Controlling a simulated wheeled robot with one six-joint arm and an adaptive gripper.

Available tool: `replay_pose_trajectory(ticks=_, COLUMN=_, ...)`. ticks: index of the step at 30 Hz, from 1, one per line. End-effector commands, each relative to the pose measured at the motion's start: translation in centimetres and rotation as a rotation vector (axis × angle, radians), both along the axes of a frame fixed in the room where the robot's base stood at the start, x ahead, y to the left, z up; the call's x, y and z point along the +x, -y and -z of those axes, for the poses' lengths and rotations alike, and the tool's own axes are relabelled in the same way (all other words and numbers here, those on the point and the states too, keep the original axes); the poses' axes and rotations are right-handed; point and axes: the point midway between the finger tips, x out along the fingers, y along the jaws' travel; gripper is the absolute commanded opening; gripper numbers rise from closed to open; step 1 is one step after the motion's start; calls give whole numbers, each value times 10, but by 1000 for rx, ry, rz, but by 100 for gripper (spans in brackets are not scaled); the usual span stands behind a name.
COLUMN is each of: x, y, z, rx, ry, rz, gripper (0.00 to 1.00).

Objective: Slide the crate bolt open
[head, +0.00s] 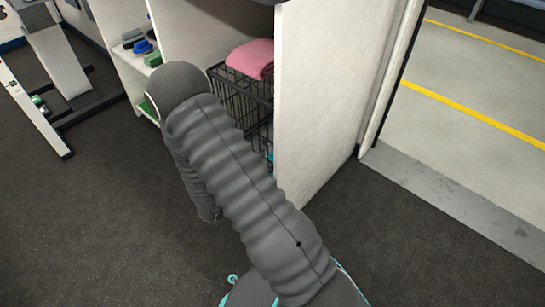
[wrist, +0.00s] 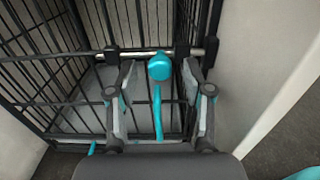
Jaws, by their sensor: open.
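The black wire crate (wrist: 45,75) fills the left and middle of the wrist view. It also shows in the head view (head: 228,95), partly behind my arm. A light metal bolt rod (wrist: 142,54) runs level across its front through black brackets. A round teal knob (wrist: 159,67) sits on the rod, left of the right-hand bracket (wrist: 183,54). My gripper (wrist: 159,72) is open, one finger on each side of the knob. I see gaps between the knob and both fingers; whether the knob lies at fingertip depth is unclear. My gripper is hidden in the head view.
A pink towel (head: 251,58) lies on the crate. A white panel (head: 320,100) stands close on the crate's right, also in the wrist view (wrist: 262,70). A teal strip (wrist: 157,112) hangs below the knob. Dark floor (head: 90,220) is clear at left.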

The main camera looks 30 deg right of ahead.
Motion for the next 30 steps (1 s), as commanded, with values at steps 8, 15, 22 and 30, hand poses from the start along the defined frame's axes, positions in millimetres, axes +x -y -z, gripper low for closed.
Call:
replay_pose_trajectory(ticks=8, x=8, y=24, z=0, rx=0, ry=1, rz=2, gripper=51)
replay_pose_trajectory(ticks=15, x=10, y=26, z=0, rx=0, ry=0, rz=0, gripper=51)
replay_pose_trajectory(ticks=22, x=9, y=26, z=0, rx=0, ry=0, rz=0, gripper=21)
replay_pose_trajectory(ticks=30, x=9, y=26, z=0, rx=0, ry=0, rz=1, gripper=0)
